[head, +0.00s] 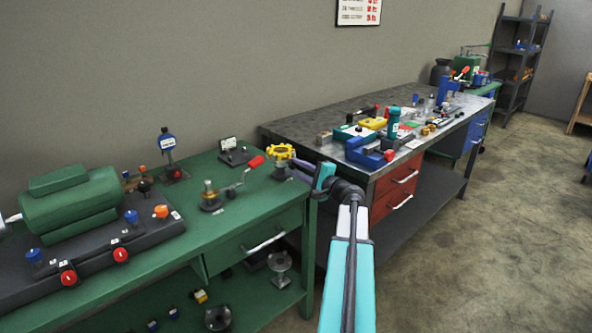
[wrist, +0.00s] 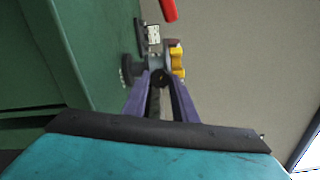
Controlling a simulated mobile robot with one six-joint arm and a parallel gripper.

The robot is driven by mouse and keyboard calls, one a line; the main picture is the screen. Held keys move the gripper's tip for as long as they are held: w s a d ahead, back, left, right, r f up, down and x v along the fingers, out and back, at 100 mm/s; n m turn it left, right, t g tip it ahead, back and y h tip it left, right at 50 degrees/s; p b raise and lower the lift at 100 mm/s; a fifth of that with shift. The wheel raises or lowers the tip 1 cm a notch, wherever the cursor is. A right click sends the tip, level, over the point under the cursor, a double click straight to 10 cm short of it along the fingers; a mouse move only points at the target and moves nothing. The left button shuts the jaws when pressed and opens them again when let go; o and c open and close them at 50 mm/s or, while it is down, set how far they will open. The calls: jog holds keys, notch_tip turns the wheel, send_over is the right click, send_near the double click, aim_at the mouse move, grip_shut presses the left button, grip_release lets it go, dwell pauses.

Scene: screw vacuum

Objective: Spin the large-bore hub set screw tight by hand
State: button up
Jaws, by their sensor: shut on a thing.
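My gripper (head: 299,165) reaches over the right end of the green bench, at a grey fitting with a yellow handwheel (head: 280,152). In the wrist view its two purple fingers (wrist: 160,82) are closed in on a small dark round knob (wrist: 160,77) on the side of the grey fitting (wrist: 152,62). The yellow handwheel (wrist: 177,61) is just right of the fingertips, and a dark flange (wrist: 127,70) is to the left. I cannot tell whether this knob is the large-bore hub set screw, or how deep it sits. The fingers hide part of it.
A red-handled lever valve (head: 225,193) stands left of the handwheel fitting. A green motor (head: 73,205) with several coloured knobs stands further left. A grey-topped workbench (head: 300,126) with blue and yellow tools is behind. The floor (head: 480,250) at right is clear.

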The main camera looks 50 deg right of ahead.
jog(key=o, duration=1)
jog(key=shift+o, duration=0.2)
jog(key=shift+s, duration=0.1)
jog(key=s+a, duration=0.1)
jog(key=s, duration=1.2)
jog(key=shift+s, duration=0.35)
